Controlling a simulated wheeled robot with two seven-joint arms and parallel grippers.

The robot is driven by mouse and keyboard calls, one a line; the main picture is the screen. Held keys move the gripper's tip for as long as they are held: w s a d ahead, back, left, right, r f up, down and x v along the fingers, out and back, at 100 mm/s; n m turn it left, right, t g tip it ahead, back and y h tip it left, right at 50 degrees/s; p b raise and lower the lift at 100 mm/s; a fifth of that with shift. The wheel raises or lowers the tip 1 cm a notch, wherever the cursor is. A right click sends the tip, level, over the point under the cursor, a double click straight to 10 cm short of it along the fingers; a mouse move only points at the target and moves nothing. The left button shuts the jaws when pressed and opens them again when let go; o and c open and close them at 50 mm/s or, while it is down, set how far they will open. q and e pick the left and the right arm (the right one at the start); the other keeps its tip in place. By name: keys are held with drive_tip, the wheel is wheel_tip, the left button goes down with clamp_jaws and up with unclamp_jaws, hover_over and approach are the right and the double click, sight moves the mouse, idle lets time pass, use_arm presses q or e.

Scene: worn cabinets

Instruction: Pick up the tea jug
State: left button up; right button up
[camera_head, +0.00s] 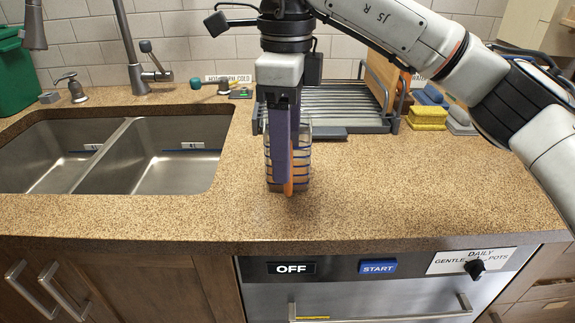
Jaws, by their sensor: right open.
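The tea jug (303,168) looks like a clear glass vessel with blue bands and an orange part down its near side. It stands upright on the speckled countertop, right of the sink. My right gripper (284,178) points straight down in front of the jug, its purple fingers covering the jug's middle and left part. The fingers overlap each other in this view. The gripper is open; I cannot tell whether the fingers touch the jug or straddle the orange part. My left gripper is not in view.
A dish rack (345,105) stands right behind the jug. A double sink (185,165) with a tall faucet (135,70) lies to the left.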

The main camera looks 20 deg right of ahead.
drive_tip(key=f, duration=0.7)
drive_tip(key=shift+w+d+f, duration=0.1)
drive_tip(key=shift+d, duration=0.15)
drive_tip(key=c, duration=1.3)
drive_tip(key=shift+r, duration=0.25)
drive_tip(key=shift+c, duration=0.2)
drive_tip(key=shift+r+p, duration=0.4)
drive_tip(key=shift+r, duration=4.35)
